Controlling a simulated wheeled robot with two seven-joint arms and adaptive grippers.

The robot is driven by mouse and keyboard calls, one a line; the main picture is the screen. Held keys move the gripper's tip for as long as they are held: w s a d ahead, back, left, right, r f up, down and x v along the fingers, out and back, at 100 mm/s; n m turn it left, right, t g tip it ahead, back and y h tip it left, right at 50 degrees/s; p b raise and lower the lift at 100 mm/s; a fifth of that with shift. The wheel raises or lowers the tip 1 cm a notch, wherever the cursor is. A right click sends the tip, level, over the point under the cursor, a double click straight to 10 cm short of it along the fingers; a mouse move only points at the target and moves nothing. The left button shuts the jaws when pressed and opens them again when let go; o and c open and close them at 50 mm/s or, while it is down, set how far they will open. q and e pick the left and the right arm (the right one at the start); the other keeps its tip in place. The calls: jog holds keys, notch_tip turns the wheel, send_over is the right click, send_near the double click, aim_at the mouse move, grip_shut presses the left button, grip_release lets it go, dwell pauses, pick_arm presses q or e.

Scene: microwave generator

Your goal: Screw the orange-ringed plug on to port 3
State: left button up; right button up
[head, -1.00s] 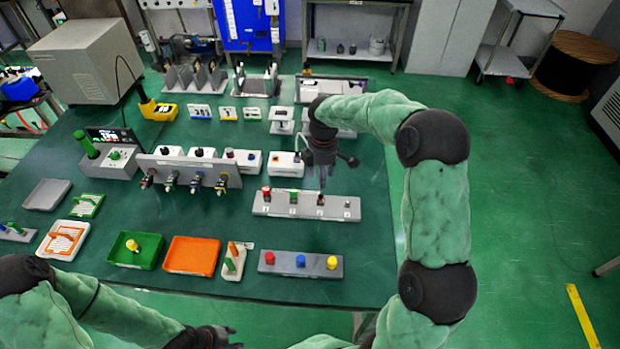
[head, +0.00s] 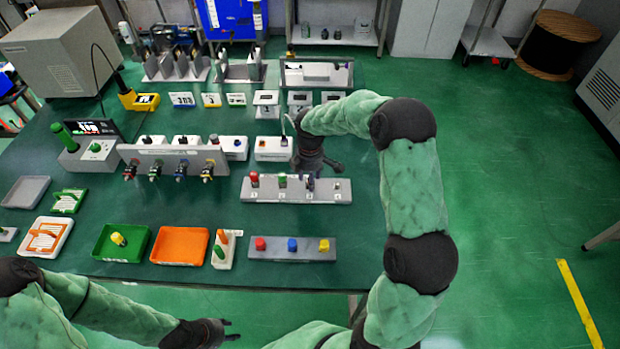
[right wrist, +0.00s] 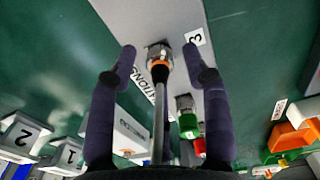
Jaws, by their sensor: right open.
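The orange-ringed plug (right wrist: 160,66) stands at the port marked 3 on the grey port bar (head: 325,197), with a silver collar at its base and a dark cable end toward my wrist. My right gripper (right wrist: 160,62) is open, one finger on each side of the plug, with visible gaps. How far the plug is screwed on cannot be told. My left gripper (head: 233,330) is open and empty, off the table's front edge.
A red plug (head: 254,179) and a green plug (head: 282,181) stand on the same bar, left of port 3. Port 4 (head: 337,188) is bare at right. A grey block with coloured pegs (head: 292,253) lies in front. The panel with hanging connectors (head: 173,158) stands left.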

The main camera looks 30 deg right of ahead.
grip_shut()
